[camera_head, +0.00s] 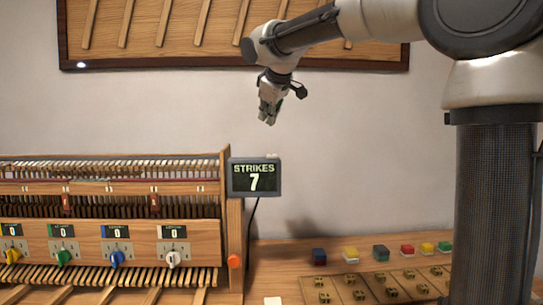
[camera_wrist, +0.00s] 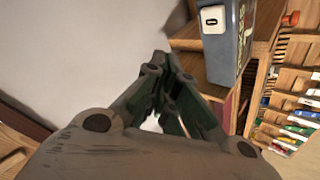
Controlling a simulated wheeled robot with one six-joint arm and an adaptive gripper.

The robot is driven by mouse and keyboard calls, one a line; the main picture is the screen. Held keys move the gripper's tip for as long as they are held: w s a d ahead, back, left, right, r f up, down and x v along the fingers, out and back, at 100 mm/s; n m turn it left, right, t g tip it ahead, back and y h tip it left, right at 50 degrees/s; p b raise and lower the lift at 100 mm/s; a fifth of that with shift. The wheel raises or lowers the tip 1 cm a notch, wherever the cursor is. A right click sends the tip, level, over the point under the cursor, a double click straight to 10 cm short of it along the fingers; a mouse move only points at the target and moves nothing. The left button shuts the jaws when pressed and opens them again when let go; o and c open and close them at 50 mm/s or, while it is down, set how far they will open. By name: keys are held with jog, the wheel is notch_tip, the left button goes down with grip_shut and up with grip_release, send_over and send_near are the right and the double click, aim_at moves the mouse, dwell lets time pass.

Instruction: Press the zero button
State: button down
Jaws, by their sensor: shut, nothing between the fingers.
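The display box (camera_head: 254,178) reads STRIKES 7 and stands at the right end of the wooden piano mechanism. In the wrist view, a white square button with a dark oval mark like a zero (camera_wrist: 212,19) sits on this grey box (camera_wrist: 228,55). In the head view only a small pale edge (camera_head: 272,156) shows on the box's top. My gripper (camera_head: 268,119) is shut and empty, above the box and apart from it, fingers pointing down. In the wrist view my gripper's fingers (camera_wrist: 160,68) meet to the left of the box.
The mechanism has several coloured knobs and small displays (camera_head: 116,232). An orange round knob (camera_head: 234,261) is on its right post. Several coloured blocks (camera_head: 381,252) stand on the bench at right. A wooden wall panel (camera_head: 150,25) hangs behind my arm.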

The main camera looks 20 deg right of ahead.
aim_at(268, 155)
jog(key=shift+f, duration=3.5)
jog(key=shift+f, duration=0.4)
jog(key=shift+f, duration=0.4)
jog(key=shift+r, duration=0.85)
jog(key=shift+r, duration=2.5)
